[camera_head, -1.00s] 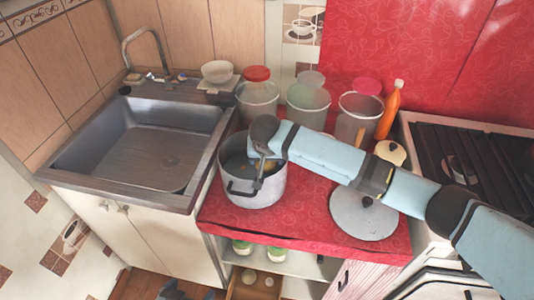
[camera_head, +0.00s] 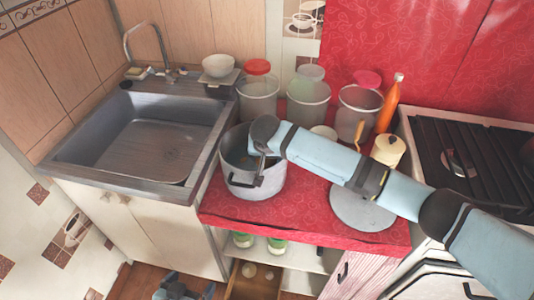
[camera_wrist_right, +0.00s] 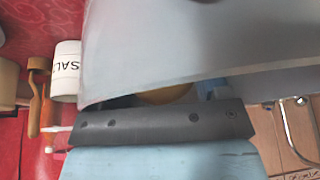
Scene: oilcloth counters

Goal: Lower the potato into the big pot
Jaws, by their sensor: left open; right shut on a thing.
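The big grey pot (camera_head: 240,188) stands open on the red counter, right of the sink. My right arm reaches in from the right, and my right gripper (camera_head: 260,164) points down into the pot's mouth. In the right wrist view a sliver of the yellow-brown potato (camera_wrist_right: 165,95) shows past the dark gripper body, with the pale pot wall (camera_wrist_right: 200,50) close by. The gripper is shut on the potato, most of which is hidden. I cannot tell whether it touches the pot's bottom. My left gripper (camera_head: 180,289) is open and empty, low at the bottom edge, in front of the cabinets.
A round lid (camera_head: 362,208) lies on the counter to the right, under my right arm. Clear containers (camera_head: 307,105) and an orange bottle (camera_head: 388,108) stand behind the pot. A salt jar (camera_wrist_right: 66,70) shows in the wrist view. Below, a drawer (camera_head: 246,287) stands open.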

